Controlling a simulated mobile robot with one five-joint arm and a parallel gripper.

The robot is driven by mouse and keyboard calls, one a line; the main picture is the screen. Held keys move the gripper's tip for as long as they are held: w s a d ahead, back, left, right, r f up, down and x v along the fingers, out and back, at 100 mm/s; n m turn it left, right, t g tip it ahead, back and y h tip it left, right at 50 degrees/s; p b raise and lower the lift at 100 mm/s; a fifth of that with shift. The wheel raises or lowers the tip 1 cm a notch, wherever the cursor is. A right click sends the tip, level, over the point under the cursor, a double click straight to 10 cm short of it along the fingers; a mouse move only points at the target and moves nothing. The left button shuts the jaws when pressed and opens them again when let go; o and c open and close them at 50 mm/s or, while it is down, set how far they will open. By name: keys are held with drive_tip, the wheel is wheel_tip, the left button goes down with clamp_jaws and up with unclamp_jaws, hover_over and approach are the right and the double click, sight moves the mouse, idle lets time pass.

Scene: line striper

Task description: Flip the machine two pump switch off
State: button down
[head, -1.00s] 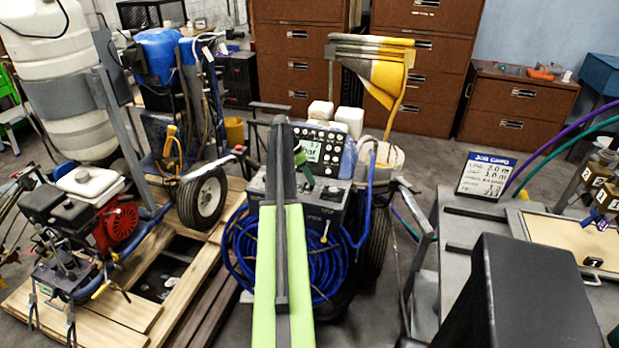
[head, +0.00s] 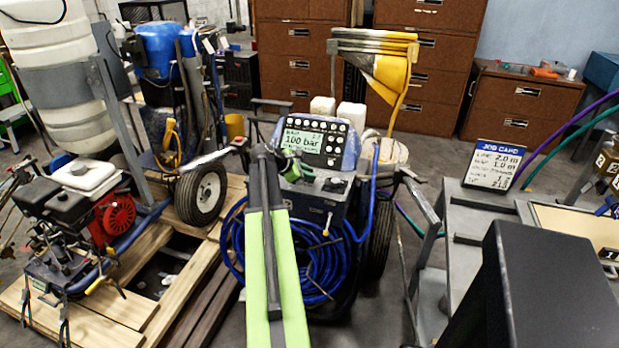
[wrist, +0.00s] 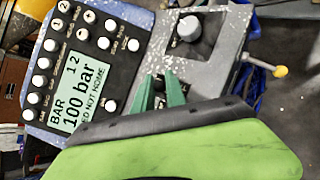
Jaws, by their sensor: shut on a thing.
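The pump machine (head: 325,208) stands in the middle of the head view, with a blue-framed console above a grey panel. Its display (head: 303,141) reads 100 bar; the display also shows in the wrist view (wrist: 80,105). My gripper (head: 294,170), with dark green fingers, is at the grey panel just below the console. In the wrist view my gripper (wrist: 160,88) points at the panel between the console buttons and a round grey knob (wrist: 188,28). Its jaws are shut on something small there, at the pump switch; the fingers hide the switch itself.
A yellow-tipped lever (wrist: 279,71) sticks out beyond the panel. A coiled blue hose (head: 315,265) hangs on the machine's front. A job card (head: 494,163) stands on a grey bench at right. A red engine (head: 115,215) on wooden pallets is at left.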

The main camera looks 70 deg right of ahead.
drive_tip(key=shift+a+f+h+b, duration=0.3)
drive_tip(key=shift+h+b, duration=0.5)
drive_tip(key=shift+b, duration=0.2)
drive_tip(key=shift+r, duration=0.15)
drive_tip(key=c, duration=1.4)
unclamp_jaws()
drive_tip(key=shift+o, duration=0.2)
drive_tip(key=p+v, duration=0.8)
drive_tip(key=v, duration=0.9)
drive_tip(key=shift+a+p, duration=0.15)
drive_tip(key=shift+p, duration=0.2)
drive_tip(key=shift+w, duration=0.15)
